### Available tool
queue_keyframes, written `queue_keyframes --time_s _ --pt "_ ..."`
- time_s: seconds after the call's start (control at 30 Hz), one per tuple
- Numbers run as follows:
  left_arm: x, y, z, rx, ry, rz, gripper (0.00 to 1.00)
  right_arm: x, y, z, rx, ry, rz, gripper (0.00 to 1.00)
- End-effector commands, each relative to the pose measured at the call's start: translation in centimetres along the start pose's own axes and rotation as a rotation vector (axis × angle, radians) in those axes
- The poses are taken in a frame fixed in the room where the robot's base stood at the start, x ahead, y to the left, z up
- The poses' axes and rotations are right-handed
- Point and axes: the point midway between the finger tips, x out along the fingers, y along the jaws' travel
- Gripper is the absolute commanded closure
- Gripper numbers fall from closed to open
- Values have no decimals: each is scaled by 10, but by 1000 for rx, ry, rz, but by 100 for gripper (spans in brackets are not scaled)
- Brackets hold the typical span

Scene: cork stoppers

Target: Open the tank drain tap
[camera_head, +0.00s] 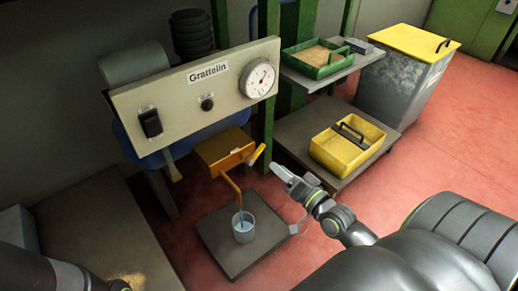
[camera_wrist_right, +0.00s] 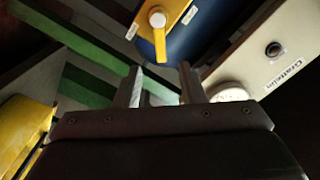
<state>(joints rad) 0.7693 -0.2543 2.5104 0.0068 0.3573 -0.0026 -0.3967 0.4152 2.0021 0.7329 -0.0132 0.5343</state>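The drain tap is a yellow-orange box (camera_head: 222,150) under the grey panel, with a short yellow handle (camera_head: 258,153) at its right end. An orange spout pipe (camera_head: 231,187) runs down from it to a clear cup (camera_head: 243,234) with bluish liquid. My right gripper (camera_head: 278,173) is just right of and below the handle, apart from it. In the right wrist view its two fingers (camera_wrist_right: 162,78) are spread with nothing between them, and the handle (camera_wrist_right: 158,42) with its pale pivot is ahead of them. My left forearm shows at the bottom left; its gripper is out of view.
The panel (camera_head: 180,105) with gauge (camera_head: 258,79), knob and switch hangs above the tap. A green post (camera_head: 268,120) stands close behind the handle. A yellow tray (camera_head: 345,157) sits on a low shelf right, a green tray (camera_head: 318,70) above it. Red floor is open at right.

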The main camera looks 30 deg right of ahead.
Motion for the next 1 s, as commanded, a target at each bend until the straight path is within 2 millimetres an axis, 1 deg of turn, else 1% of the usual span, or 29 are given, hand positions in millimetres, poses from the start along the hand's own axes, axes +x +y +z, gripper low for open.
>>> queue_keyframes --time_s 0.03,0.3,0.5,0.7,0.97,1.0 --pt "2 0 1 1 0 2 25 11 -2 -2 0 3 -3 64" --pt "4 1 1 2 4 7 25 60 -1 0 0 2 -2 64" --pt "3 0 1 2 4 8 25 88 0 0 -1 1 -2 64" --pt "2 0 1 2 3 8 25 99 0 0 -2 0 -1 64" --pt "2 0 1 3 2 7 25 100 0 0 -2 0 0 64" --pt "2 0 1 3 2 7 25 100 0 0 -1 0 0 65"
